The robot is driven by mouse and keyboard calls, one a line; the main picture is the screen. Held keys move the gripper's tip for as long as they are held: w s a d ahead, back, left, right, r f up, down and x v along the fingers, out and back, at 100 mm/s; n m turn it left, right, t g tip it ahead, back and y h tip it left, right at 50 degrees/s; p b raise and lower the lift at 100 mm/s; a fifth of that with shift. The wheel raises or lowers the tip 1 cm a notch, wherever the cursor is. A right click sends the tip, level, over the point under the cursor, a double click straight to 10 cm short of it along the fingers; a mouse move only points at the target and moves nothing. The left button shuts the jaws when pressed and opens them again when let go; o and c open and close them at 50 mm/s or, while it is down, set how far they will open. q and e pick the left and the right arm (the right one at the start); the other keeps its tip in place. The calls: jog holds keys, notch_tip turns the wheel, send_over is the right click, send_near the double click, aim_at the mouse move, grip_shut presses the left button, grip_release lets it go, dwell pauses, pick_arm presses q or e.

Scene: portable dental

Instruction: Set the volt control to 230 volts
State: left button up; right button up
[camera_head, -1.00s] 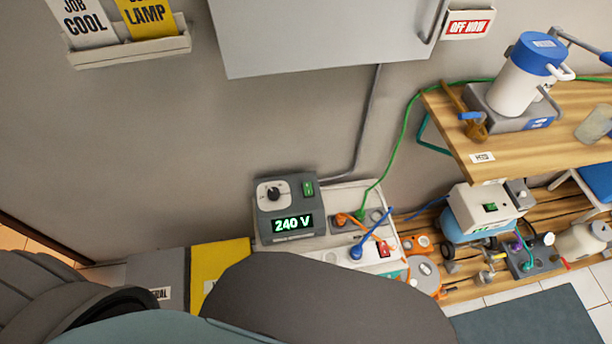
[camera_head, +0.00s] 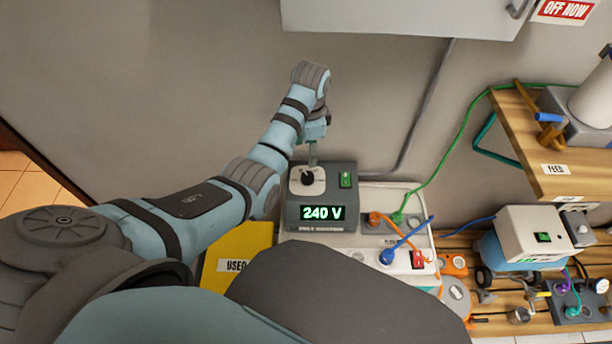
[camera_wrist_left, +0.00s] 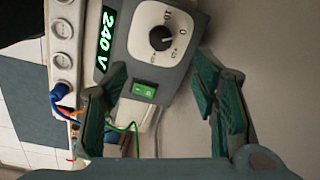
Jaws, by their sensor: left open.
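The grey voltage box (camera_head: 347,200) stands on a white surface against the wall. Its green display (camera_head: 322,213) reads 240 V. The black volt knob (camera_head: 308,178) sits on a white dial plate on top, left of a green switch (camera_head: 346,180). In the left wrist view the knob (camera_wrist_left: 162,38) shows beyond the fingers, its dial marked with numbers including 0 and 10. My left gripper (camera_head: 313,158) is above and behind the knob in the head view. Its fingers (camera_wrist_left: 165,105) are spread and empty, apart from the knob. My right gripper is not in view.
A socket strip (camera_head: 400,262) with blue and orange plugs lies right of and in front of the box. A green cable (camera_head: 462,130) runs up to a wooden shelf (camera_head: 520,130) at right. A yellow bin (camera_head: 240,250) stands at left.

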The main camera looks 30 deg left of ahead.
aim_at(306, 176)
pick_arm(q)
jog(key=f+b, duration=0.2)
jog(key=f, duration=0.2)
jog(key=f+b, duration=0.2)
jog(key=f, duration=0.2)
jog(key=f+b, duration=0.2)
jog(key=f, duration=0.3)
jog(key=shift+w+a, duration=0.2)
jog(key=shift+a, duration=0.15)
jog(key=shift+f, duration=0.1)
jog(key=shift+c, duration=0.6)
jog(key=c, duration=1)
jog(key=shift+c, duration=0.2)
